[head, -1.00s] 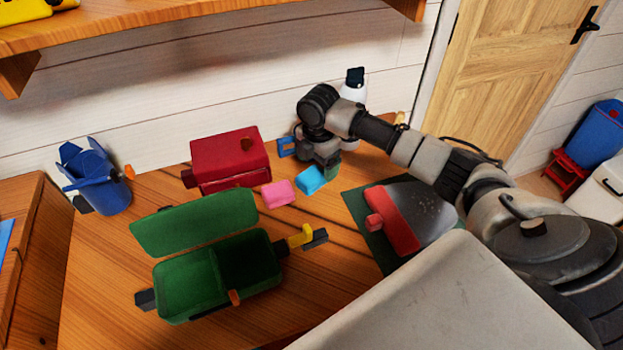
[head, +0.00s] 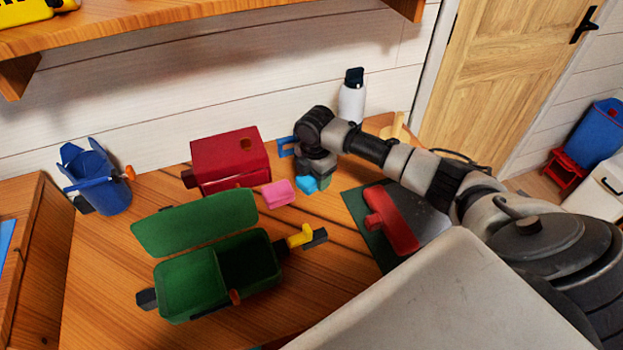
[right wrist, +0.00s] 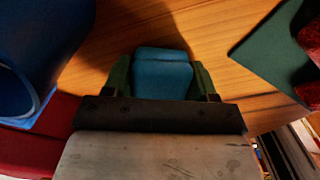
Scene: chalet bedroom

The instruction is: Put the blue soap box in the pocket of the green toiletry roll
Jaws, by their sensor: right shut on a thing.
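The blue soap box (head: 306,184) is between the fingers of my right gripper (head: 314,182), beside a pink block, at the back middle of the table. In the right wrist view the soap box (right wrist: 163,75) sits between the two green fingertips of my right gripper (right wrist: 162,80), which is shut on it. I cannot tell whether it is lifted off the wood. The green toiletry roll (head: 205,303) lies at the front left, its flap (head: 195,222) laid back and its two compartments facing up. My left gripper is not in view.
A blue object (head: 287,147) is just behind the gripper. A yellow-and-black item (head: 303,238) lies at the roll's right end. A green mat (head: 360,220) lies right.

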